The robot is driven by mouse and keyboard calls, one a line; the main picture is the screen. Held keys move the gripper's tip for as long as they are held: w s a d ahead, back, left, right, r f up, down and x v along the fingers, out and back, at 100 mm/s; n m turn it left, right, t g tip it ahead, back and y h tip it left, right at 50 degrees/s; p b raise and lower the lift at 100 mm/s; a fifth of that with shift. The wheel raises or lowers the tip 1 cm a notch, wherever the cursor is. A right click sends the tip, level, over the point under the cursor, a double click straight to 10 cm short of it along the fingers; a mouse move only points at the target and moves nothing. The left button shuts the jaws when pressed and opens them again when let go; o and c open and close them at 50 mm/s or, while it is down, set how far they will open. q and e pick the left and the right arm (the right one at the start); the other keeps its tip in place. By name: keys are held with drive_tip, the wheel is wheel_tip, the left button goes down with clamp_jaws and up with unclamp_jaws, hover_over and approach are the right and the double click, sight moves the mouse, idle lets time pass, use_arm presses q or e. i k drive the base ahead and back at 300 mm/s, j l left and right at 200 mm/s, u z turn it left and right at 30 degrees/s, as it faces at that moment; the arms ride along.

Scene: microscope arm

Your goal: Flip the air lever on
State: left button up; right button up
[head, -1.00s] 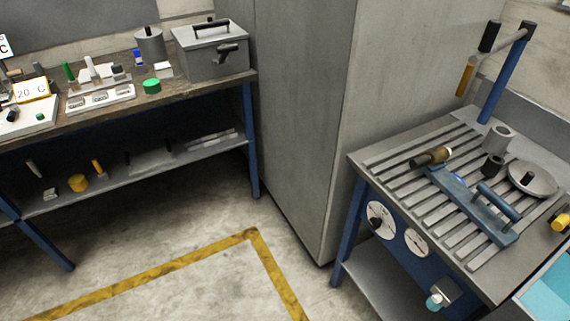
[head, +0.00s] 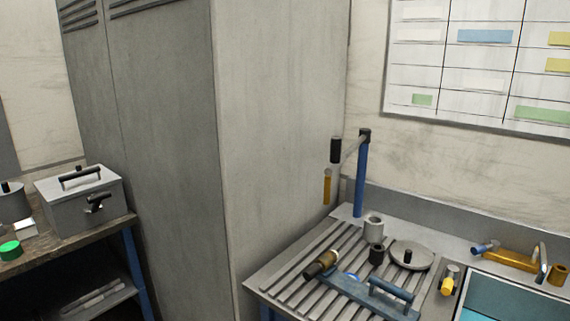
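No part is labelled as the air lever, so I cannot tell for sure which one it is. A small yellow-handled fitting (head: 447,285) sits at the right of the slatted bench, beside the blue-green basin. A brass-coloured fitting with a blue end (head: 512,260) and a curved metal spout lies behind the basin. A blue post (head: 361,180) at the back of the bench carries a side arm with a black grip (head: 335,149) and a hanging yellow handle (head: 327,188). Neither gripper is in view.
The slatted bench (head: 287,285) holds a blue-grey tool with a bar handle (head: 390,290), a dark and brass cylinder (head: 320,264), cups and a round lidded disc (head: 412,255). A tall grey cabinet (head: 280,130) stands left of it. A grey box (head: 80,200) sits on the left bench.

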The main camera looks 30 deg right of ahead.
sight(451, 273)
drive_tip(key=z, duration=1.35)
drive_tip(key=i+l+u, duration=0.15)
drive_tip(key=i+l, duration=0.15)
drive_tip(key=l, duration=0.1)
